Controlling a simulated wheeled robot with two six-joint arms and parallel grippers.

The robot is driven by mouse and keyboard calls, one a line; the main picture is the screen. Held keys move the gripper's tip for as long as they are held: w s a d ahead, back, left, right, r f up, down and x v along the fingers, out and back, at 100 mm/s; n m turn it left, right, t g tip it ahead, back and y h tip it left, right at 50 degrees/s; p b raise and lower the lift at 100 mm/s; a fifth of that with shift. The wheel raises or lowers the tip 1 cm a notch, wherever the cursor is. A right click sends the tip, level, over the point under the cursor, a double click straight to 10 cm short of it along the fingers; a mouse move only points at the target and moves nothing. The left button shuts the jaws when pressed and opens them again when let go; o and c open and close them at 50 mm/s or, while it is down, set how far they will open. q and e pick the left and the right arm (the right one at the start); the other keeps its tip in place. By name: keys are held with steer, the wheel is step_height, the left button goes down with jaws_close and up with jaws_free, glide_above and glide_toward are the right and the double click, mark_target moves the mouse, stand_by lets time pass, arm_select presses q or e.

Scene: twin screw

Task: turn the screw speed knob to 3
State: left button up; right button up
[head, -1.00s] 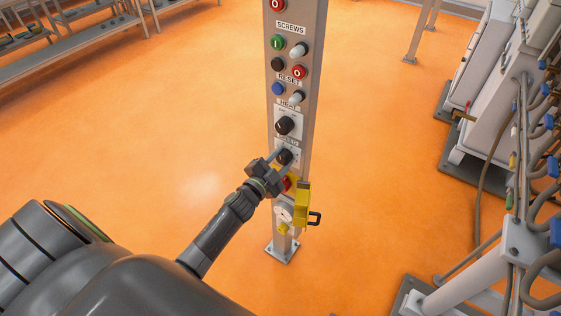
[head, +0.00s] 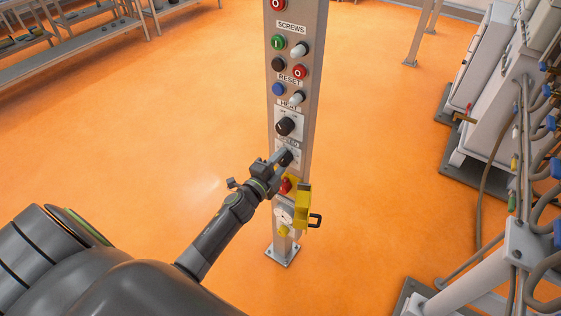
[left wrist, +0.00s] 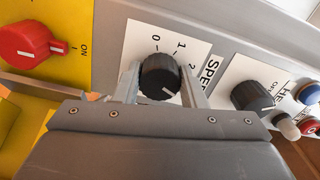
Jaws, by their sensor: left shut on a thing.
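The dark, ribbed screw speed knob (left wrist: 161,76) sits on a white plate (left wrist: 140,42) marked 0, 1, 2 and SPEED in the left wrist view. Its white pointer line aims to the lower right, past the 2; any mark there is hidden by my gripper. My left gripper (left wrist: 160,84) is shut on the knob, one finger on each side of it. In the head view the left gripper (head: 280,160) reaches the panel post (head: 312,75) from the lower left and partly covers the knob (head: 287,157). My right gripper is not in view.
A similar black heat knob (head: 285,126) sits just above. Below are a red switch (head: 285,186) on a yellow plate and a yellow bracket (head: 303,205). Buttons line the upper post. White machinery with hoses stands right; orange floor at left is open.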

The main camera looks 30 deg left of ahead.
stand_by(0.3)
arm_select(q)
steer(key=o, duration=1)
steer(key=shift+s+a+b, duration=0.2)
steer(key=shift+s+b, duration=0.35)
steer(key=shift+s, duration=2.35)
steer(key=shift+s+a+b, duration=0.25)
steer(key=shift+s+b, duration=0.35)
steer(key=shift+s, duration=2.3)
steer(key=shift+s+a+b, duration=0.2)
steer(key=shift+s+b, duration=0.35)
steer(key=shift+s, duration=2.35)
steer(key=shift+f, duration=0.1)
